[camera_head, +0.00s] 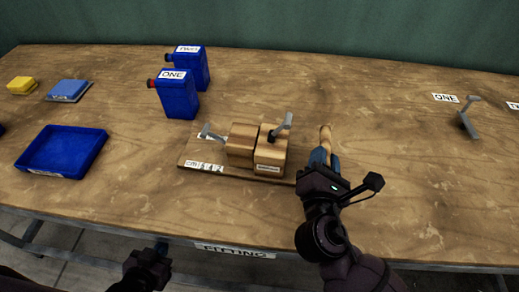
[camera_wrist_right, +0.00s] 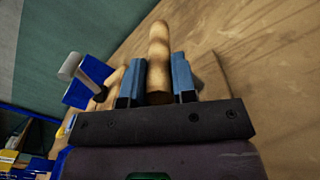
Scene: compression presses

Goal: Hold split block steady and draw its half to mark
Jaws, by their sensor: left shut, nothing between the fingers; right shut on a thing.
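The split block stands on a wooden board (camera_head: 190,160), its left half (camera_head: 241,138) beside its right half (camera_head: 270,152), with a dark seam between them. The right half has a white label on its front. A grey lever (camera_head: 283,125) rises at the right half, and another grey lever (camera_head: 211,133) is at the board's left. My right gripper (camera_head: 324,157), right of the block, has blue fingers shut on a round wooden handle, also seen in the right wrist view (camera_wrist_right: 158,45). Whether the handle joins the block is hidden. My left gripper (camera_head: 160,250) is shut and empty at the table's front edge.
Two blue canisters (camera_head: 176,94) stand behind the block. Another grey lever (camera_head: 468,118) is at right near a "ONE" label. The table's right middle is clear.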

